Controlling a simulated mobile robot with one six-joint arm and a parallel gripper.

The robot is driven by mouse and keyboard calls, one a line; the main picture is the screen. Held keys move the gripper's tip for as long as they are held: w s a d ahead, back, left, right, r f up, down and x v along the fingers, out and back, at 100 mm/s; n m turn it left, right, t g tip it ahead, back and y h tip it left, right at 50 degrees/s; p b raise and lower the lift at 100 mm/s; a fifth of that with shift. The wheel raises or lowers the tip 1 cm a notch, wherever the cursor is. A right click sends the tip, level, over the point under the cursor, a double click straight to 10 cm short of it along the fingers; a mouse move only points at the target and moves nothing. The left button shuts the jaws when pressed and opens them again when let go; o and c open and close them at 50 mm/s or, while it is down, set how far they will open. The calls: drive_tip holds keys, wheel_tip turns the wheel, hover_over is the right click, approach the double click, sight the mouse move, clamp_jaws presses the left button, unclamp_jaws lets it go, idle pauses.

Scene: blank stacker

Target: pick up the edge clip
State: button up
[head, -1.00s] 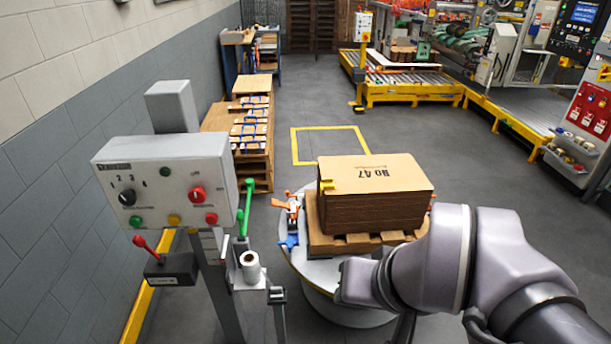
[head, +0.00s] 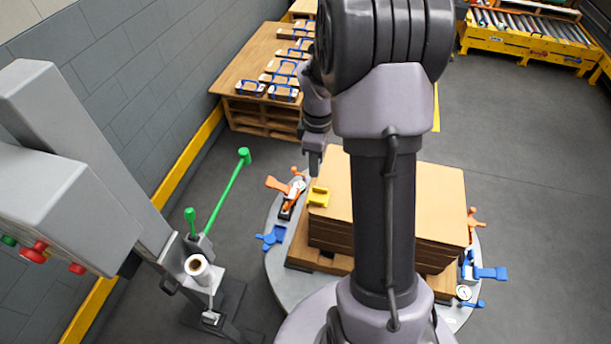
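The edge clip is the small yellow piece (head: 318,197) on the left edge of the stack of brown cardboard blanks (head: 439,195). My gripper (head: 315,170) points down and shows just above the clip in the picture. A gap shows between its tip and the clip, and nothing is seen in it. The fingers are small and dark, so I cannot tell whether they are open or shut. My raised arm hides the middle of the stack.
The stack sits on a wooden pallet (head: 299,246) on a round grey turntable (head: 287,278). Orange and blue clamps (head: 273,237) stand around it. A control post with green levers (head: 228,190) is at left.

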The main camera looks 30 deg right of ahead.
drive_tip(key=b, duration=0.4)
hover_over(314, 200)
wheel_tip(314, 200, down, 10)
drive_tip(key=shift+f, duration=0.25)
wheel_tip(314, 200, down, 5)
drive_tip(key=b, duration=0.3)
drive_tip(key=shift+f, duration=0.15)
clamp_jaws()
